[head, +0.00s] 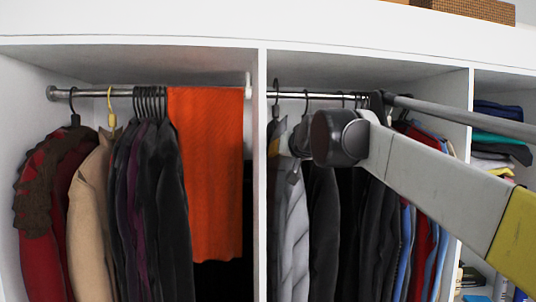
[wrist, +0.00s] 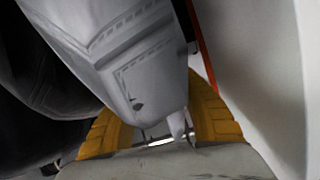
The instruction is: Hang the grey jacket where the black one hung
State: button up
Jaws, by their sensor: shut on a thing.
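The grey jacket (head: 293,235) is in the right compartment, hanging close beside the white divider. In the wrist view its pale grey cloth (wrist: 150,75) fills the middle, between the yellow fingers of my gripper (wrist: 160,132). My gripper is shut on the grey jacket near its top; in the head view my wrist hides part of it. A dark hook shows on the rail above the jacket, but I cannot tell whether it is the jacket's own. Black garments (head: 322,225) hang just right of the grey jacket. I cannot tell which is the black jacket, or its place.
The divider (head: 262,180) stands close on the left. The rail (head: 318,95) runs above. In the left compartment hang an orange cloth (head: 205,170), a tan jacket (head: 90,200) and a dark red one (head: 45,240). Blue and red clothes (head: 425,225) hang farther right.

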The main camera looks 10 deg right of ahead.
jog(key=shift+r+p+x, duration=0.2)
jog(key=shift+p+x, duration=0.05)
jog(key=shift+x, duration=0.6)
jog(key=shift+r+p+x, duration=0.2)
jog(key=shift+x, duration=0.65)
jog(key=shift+r+p+x, duration=0.2)
jog(key=shift+p+x, duration=0.05)
jog(key=shift+x, duration=0.65)
jog(key=shift+w+d, duration=0.1)
jog(key=shift+f, duration=0.15)
jog(key=shift+f+b, duration=0.85)
jog(key=shift+f, duration=0.6)
jog(key=o, duration=1.4)
